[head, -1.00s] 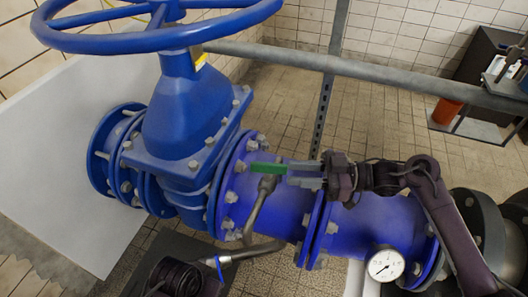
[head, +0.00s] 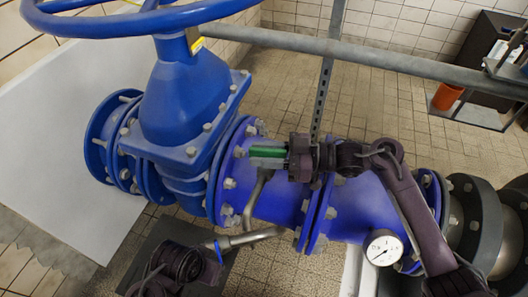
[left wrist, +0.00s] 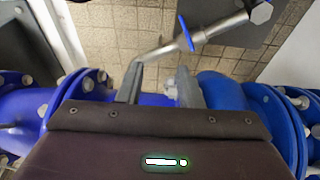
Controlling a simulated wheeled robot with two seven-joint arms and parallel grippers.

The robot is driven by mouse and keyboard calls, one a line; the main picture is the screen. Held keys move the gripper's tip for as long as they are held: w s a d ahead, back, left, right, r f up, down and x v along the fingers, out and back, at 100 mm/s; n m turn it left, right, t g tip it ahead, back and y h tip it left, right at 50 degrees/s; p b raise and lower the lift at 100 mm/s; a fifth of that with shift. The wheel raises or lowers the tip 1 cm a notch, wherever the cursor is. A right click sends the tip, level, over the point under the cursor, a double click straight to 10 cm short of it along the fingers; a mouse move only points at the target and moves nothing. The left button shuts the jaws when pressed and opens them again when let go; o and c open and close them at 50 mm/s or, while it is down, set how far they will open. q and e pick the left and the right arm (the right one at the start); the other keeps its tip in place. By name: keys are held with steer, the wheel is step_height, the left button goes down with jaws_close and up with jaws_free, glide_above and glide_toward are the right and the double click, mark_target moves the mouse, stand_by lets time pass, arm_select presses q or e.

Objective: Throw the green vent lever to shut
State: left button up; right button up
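The green vent lever (head: 267,152) lies level above the blue pipe, just right of the big flange, in the head view. A bent metal vent tube (head: 254,195) runs down below it. My right gripper (head: 267,154) reaches in from the right with its fingers along the lever, and the green shows between them. Whether they press on it I cannot tell. My left gripper is low at the left in the head view; its fingers (left wrist: 158,88) show apart and empty in the left wrist view, near the metal tube (left wrist: 205,37).
A blue handwheel valve (head: 185,95) stands left of the lever. A grey rail (head: 400,65) crosses behind. A pressure gauge (head: 384,248) sits on the pipe at right.

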steer(key=shift+c, duration=0.3)
jaws_close()
steer(key=shift+r+p, duration=0.15)
steer(key=shift+p, duration=0.35)
steer(key=shift+r+m+t+p, duration=0.15)
steer(key=shift+m+t+p, duration=0.55)
steer(key=shift+p, duration=0.5)
steer(key=m+t+p, duration=0.1)
steer(key=p, duration=0.1)
steer(key=t+h+p, duration=0.1)
steer(key=t+p, duration=0.1)
steer(key=shift+w+f+m, duration=0.15)
steer(key=shift+f+m, duration=0.05)
steer(key=shift+m, duration=0.2)
steer(key=shift+f, duration=0.1)
arm_select(q)
steer(key=s+a+f, duration=0.1)
steer(key=a+f, duration=0.1)
steer(key=f, duration=0.5)
steer(key=s+a+f+n+y, duration=0.1)
steer(key=a+f, duration=0.1)
steer(key=f, duration=0.6)
steer(key=shift+a+f+g, duration=0.2)
steer(key=shift+a+g, duration=0.15)
steer(key=shift+g, duration=0.05)
